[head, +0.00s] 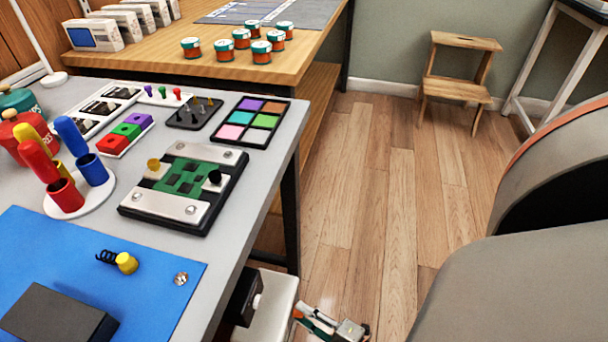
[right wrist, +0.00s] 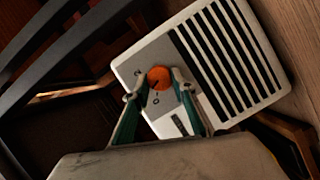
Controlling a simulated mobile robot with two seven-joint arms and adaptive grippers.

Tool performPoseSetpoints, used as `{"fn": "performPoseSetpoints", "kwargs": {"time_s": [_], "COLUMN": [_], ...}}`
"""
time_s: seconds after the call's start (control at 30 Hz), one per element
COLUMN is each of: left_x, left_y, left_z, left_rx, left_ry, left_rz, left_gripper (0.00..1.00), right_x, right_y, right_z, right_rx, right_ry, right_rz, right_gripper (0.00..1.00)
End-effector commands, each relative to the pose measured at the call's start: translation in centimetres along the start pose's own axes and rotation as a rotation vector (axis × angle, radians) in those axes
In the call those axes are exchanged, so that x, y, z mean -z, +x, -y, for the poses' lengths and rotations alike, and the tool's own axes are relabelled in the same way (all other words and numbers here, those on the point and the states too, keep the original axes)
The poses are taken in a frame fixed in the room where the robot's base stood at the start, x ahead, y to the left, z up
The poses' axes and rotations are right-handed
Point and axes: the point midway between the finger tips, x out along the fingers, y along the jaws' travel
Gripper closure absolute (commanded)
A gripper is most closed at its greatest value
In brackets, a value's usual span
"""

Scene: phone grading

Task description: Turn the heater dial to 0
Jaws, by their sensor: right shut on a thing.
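The heater (head: 272,303) is white and stands low beside the table leg, partly cut off at the bottom of the head view. In the right wrist view its white face (right wrist: 195,62) has a grille of dark slots. Its round orange dial (right wrist: 159,76) sits on the plain panel next to the grille, with small dark marks around it. My right gripper (right wrist: 156,86) is shut on the dial, one fingertip on each side. It also shows in the head view (head: 306,316) at the heater's edge. The dial's exact setting is too small to read. My left gripper is not in view.
The grey worktable (head: 275,140) stands above the heater, holding a blue mat (head: 150,300), a circuit board fixture (head: 150,209) and colored parts. Its dark leg (head: 290,215) is close to the heater. A wooden step stool (head: 457,88) stands far off. The wooden floor between is clear.

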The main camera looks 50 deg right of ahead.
Motion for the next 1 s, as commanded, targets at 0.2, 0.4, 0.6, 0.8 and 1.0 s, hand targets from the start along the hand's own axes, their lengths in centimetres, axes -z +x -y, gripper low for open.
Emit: {"fn": "performPoseSetpoints", "kwargs": {"time_s": [0.2, 0.4, 0.6, 0.8, 1.0], "left_x": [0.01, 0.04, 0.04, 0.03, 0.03], "left_y": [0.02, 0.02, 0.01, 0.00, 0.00], "left_z": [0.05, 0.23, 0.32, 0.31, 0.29], "left_rx": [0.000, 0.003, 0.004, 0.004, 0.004], "left_ry": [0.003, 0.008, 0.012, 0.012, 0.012], "left_rz": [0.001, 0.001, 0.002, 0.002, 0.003], "left_gripper": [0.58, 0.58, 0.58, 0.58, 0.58], "right_x": [-0.06, -0.04, -0.05, -0.08, -0.08], "right_y": [0.06, 0.11, 0.07, 0.08, 0.06], "right_z": [0.19, 0.21, 0.25, 0.24, 0.23], "right_rx": [-0.043, -0.072, -0.089, -0.099, -0.102], "right_ry": [-0.112, -0.178, -0.222, -0.243, -0.250], "right_rz": [0.001, 0.000, -0.001, 0.000, -0.001], "right_gripper": [0.96, 0.96, 0.96, 0.96, 0.96]}}
